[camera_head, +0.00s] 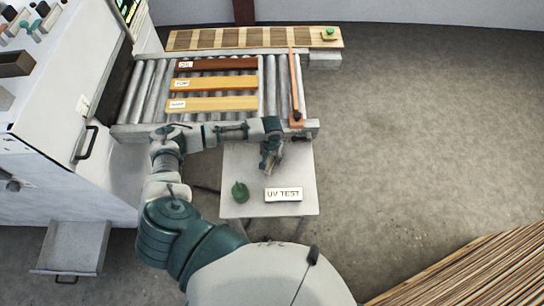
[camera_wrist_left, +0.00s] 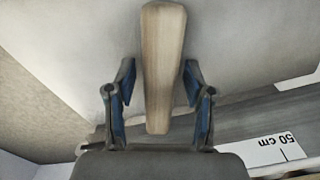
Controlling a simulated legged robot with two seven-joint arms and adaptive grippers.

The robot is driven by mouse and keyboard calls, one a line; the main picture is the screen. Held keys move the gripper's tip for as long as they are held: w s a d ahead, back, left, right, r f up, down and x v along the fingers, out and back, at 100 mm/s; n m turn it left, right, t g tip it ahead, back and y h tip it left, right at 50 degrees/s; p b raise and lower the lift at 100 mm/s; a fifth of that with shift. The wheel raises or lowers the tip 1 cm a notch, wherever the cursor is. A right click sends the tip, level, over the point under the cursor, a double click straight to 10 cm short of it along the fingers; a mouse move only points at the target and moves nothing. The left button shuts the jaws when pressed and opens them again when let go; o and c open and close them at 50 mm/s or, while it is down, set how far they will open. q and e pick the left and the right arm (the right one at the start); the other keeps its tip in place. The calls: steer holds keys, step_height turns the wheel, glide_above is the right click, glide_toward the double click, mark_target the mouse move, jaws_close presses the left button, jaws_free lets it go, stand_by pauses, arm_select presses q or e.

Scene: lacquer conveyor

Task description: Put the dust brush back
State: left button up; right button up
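My left gripper (camera_head: 268,163) reaches down over the near side of the conveyor, at the back edge of the small table. In the left wrist view its two blue-padded fingers (camera_wrist_left: 160,98) are spread. A pale wooden handle-like piece (camera_wrist_left: 163,65) lies between them, with a gap at least on the left side. It looks like the dust brush's handle, but no bristles show. In the head view the gripper hides the piece, and I cannot make out the brush there. My right gripper is in neither view.
The small table (camera_head: 238,160) holds a green object (camera_head: 240,192) and a UV TEST sign (camera_head: 284,195). The roller conveyor (camera_head: 146,92) carries several labelled boards and an orange bar (camera_head: 294,85). An open drawer (camera_head: 72,248) juts out at left. Planks (camera_head: 480,272) lie at lower right; the right floor is clear.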

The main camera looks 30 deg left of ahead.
mark_target(271, 156)
arm_select(q)
steer(key=shift+a, duration=0.15)
steer(key=shift+r, duration=0.25)
step_height(271, 156, up, 12)
steer(key=shift+f+p, duration=0.15)
steer(key=shift+p, duration=0.25)
stand_by(0.3)
